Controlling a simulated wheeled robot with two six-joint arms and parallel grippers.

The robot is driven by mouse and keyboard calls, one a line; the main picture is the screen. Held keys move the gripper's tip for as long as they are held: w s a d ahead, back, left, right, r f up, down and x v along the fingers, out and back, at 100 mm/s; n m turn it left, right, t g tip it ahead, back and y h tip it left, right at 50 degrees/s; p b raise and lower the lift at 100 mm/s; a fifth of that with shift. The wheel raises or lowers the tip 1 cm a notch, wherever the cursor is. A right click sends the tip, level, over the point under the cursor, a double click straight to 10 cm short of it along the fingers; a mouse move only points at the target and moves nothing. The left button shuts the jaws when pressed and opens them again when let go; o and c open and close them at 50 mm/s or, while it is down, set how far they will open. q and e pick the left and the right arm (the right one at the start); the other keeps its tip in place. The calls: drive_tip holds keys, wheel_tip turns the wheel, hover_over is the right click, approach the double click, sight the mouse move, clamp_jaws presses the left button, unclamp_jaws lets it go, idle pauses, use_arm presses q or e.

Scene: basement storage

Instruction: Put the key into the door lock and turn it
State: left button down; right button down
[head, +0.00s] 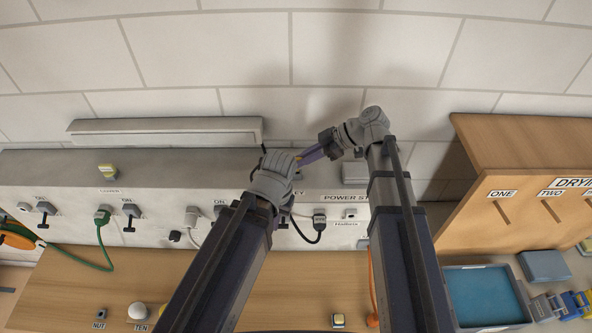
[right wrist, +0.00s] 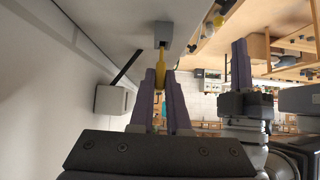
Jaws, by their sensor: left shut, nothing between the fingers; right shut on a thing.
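My right gripper (right wrist: 165,75) is shut on a yellow key (right wrist: 161,62), gripped between its purple fingers. The key points away from the gripper, and its far end meets a grey block (right wrist: 164,36) that looks like the lock. I cannot tell how deep it goes in. In the head view the right gripper (head: 311,153) reaches left, with a bit of yellow at its tips; my left wrist covers the spot beyond. My left gripper (right wrist: 240,65) is shut and empty, to the right of the key in the right wrist view. No door is clearly visible.
A long power strip panel (head: 335,198) with switches and plugged cables runs along the wall. A wooden cabinet (head: 510,140) stands at the right, with a blue tray (head: 485,295) below it. Small items lie on the wooden bench (head: 90,275).

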drive_tip(key=shift+f+b, duration=1.2)
drive_tip(key=shift+f, duration=0.05)
drive_tip(key=c, duration=0.8)
unclamp_jaws()
drive_tip(key=r+p, duration=0.2)
drive_tip(key=d+r+p, duration=0.1)
drive_tip(key=r+p, duration=0.2)
drive_tip(key=d+r+p, duration=0.1)
drive_tip(key=r+p, duration=0.2)
drive_tip(key=shift+d, duration=0.15)
drive_tip(key=shift+f, duration=0.1)
